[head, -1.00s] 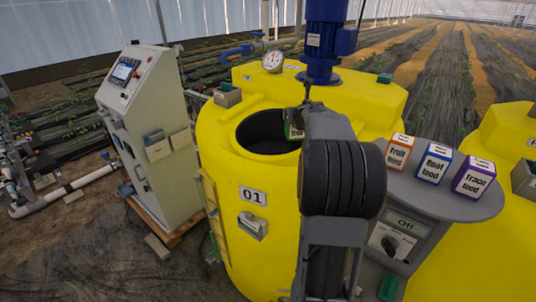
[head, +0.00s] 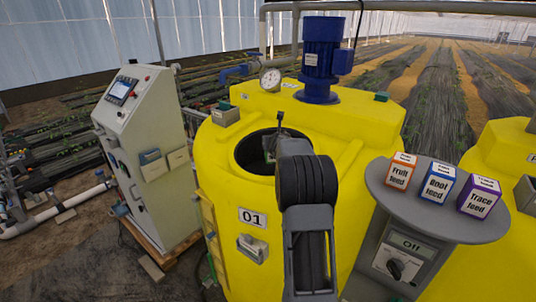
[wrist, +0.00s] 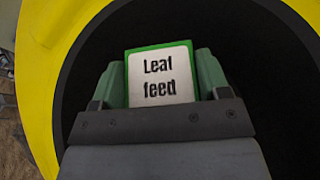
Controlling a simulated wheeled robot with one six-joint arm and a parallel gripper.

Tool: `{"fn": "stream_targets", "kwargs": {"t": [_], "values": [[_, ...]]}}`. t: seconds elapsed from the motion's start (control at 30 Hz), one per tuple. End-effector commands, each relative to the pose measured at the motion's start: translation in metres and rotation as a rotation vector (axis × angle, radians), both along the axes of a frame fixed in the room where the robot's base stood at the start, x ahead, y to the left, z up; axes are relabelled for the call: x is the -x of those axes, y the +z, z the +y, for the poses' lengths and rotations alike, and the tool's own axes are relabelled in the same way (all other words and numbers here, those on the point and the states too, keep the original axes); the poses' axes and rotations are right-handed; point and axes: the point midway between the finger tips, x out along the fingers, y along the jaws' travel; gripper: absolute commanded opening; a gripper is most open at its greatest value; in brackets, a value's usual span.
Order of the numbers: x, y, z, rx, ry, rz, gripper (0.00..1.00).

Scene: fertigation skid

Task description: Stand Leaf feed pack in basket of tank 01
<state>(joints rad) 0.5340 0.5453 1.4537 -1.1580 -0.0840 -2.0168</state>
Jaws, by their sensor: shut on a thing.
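The Leaf feed pack (wrist: 160,78), green with a white label, is held between the two green fingers of my gripper (wrist: 162,85). In the wrist view it shows against the dark round opening of tank 01. In the head view my gripper (head: 270,146) is at the opening (head: 248,160), and my arm hides most of it and the pack. Tank 01 (head: 228,262) is yellow with a 01 plate on its front. The basket inside the opening cannot be made out in the dark.
A blue motor (head: 323,60) and a gauge (head: 270,78) stand behind the opening. Fruit feed (head: 400,172), Root feed (head: 437,183) and Trace feed (head: 479,198) packs stand on a grey round shelf (head: 450,225) at right. A control cabinet (head: 150,150) stands at left.

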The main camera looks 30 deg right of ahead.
Motion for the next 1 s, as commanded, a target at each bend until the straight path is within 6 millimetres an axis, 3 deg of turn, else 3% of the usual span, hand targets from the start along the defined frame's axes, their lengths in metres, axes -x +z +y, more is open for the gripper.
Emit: {"fn": "stream_targets", "kwargs": {"t": [0.17,0.47,0.6,0.8,1.0], "values": [[-0.018,-0.024,0.003,0.000,0.003,-0.001,0.34],[-0.028,-0.033,0.003,0.002,0.001,-0.002,0.34],[-0.036,-0.045,0.005,0.001,0.004,-0.001,0.34],[-0.035,-0.071,0.004,0.001,0.001,-0.003,0.34],[-0.035,-0.070,0.004,0.002,0.001,-0.002,0.34]]}}
